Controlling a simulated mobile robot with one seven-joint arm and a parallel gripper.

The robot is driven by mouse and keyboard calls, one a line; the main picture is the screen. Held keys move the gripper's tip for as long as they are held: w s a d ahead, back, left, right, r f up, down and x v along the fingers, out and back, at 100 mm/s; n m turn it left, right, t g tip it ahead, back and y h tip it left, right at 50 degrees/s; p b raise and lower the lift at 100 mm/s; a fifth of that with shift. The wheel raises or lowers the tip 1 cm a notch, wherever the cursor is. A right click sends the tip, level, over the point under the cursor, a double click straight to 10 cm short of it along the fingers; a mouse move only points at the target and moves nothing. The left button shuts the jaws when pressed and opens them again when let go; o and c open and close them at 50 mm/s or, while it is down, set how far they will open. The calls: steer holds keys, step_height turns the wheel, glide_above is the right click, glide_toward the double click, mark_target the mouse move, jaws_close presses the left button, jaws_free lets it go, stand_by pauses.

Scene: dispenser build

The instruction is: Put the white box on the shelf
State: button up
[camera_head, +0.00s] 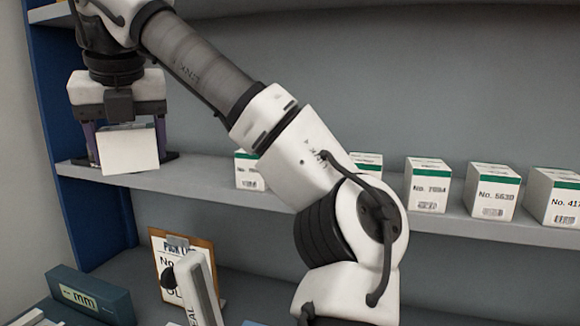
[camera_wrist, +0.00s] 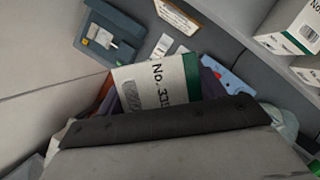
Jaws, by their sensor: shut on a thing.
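A white box (camera_head: 129,150) is held between the fingers of my gripper (camera_head: 127,140) at the left end of the shelf (camera_head: 280,197). Its plain white face shows in the head view. In the wrist view the white box (camera_wrist: 157,88) shows a "No. 33…" label, a barcode and a green edge; the last digits are cut off. My gripper (camera_wrist: 160,115) is shut on it. The box hangs at about shelf height; I cannot tell whether it touches the shelf.
Several white boxes with green tops, such as "No. 5630" (camera_head: 491,192), stand on the shelf to the right. A clipboard (camera_head: 160,245) and a dark blue device (camera_head: 92,295) sit below. A blue side panel (camera_head: 62,130) bounds the left. The shelf beside my gripper is clear.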

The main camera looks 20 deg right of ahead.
steer(key=p, duration=0.7)
glide_above(210, 172)
steer(key=s, duration=0.2)
steer(key=shift+w+d+f, duration=0.1)
steer(key=shift+w+f, duration=0.05)
steer(key=shift+f, duration=0.7)
steer(key=shift+f+p, duration=0.3)
steer(key=shift+f, duration=1.65)
steer(key=shift+w+d+f+p, duration=0.1)
steer(key=shift+w+f+p, duration=0.1)
steer(key=shift+f+p, duration=0.35)
steer(key=shift+f, duration=0.1)
steer(key=shift+f, duration=0.1)
steer(key=o, duration=1.2)
